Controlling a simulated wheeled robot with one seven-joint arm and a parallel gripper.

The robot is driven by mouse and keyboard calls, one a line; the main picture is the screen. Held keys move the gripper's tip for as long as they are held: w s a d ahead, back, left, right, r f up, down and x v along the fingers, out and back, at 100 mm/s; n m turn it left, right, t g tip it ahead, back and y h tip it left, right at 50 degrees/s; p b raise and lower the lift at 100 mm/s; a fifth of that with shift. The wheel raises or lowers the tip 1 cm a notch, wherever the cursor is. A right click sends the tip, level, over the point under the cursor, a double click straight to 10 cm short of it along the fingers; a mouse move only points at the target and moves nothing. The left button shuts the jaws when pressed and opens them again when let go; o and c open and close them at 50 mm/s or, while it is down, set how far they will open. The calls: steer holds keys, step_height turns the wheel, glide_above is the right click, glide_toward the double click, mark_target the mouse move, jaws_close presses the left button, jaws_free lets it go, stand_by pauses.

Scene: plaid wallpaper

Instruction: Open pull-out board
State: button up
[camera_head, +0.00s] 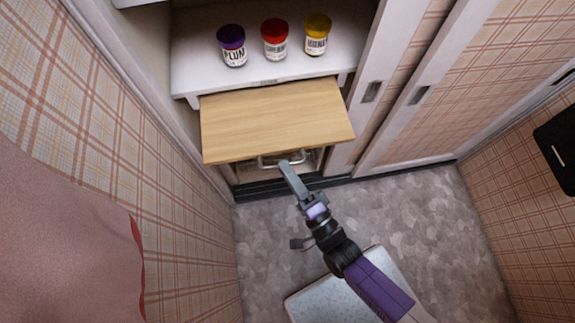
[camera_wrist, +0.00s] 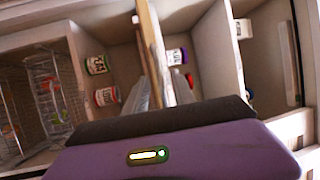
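The pull-out board (camera_head: 275,118) is a light wooden panel jutting out under the shelf of a white cabinet. In the wrist view, where the scene is turned sideways, the board (camera_wrist: 148,35) shows edge-on as a narrow strip. My gripper (camera_head: 287,168) is just in front of the board's front edge, near its middle, and does not overlap its top in the head view. In the wrist view my gripper's two grey fingers (camera_wrist: 160,92) are apart, with the line of the board between them. I cannot tell whether either finger touches it.
Purple-lidded (camera_head: 232,46), red-lidded (camera_head: 275,40) and yellow-lidded (camera_head: 317,34) jars stand on the shelf above. A metal handle (camera_head: 268,163) shows below the board. Wire baskets (camera_wrist: 45,85) sit in the lower compartment. Sliding doors (camera_head: 440,110) are at right; a white mat-like object (camera_head: 310,303) lies on the floor.

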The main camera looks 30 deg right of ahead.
steer(key=b+v, duration=0.1)
steer(key=v, duration=0.6)
steer(key=shift+s+b, duration=0.3)
steer(key=shift+s, duration=0.1)
stand_by(0.3)
steer(key=s+d+r+n+g+h, duration=0.1)
steer(key=s+d+r+n+g, duration=0.1)
steer(key=s+r+n, duration=0.4)
steer(key=s+d+r+n+g, duration=0.3)
steer(key=s+r+n, duration=0.4)
steer(key=r+n, duration=0.3)
steer(key=shift+s+d+r+h, duration=0.15)
steer(key=shift+d+r+h, duration=0.25)
steer(key=shift+r, duration=0.1)
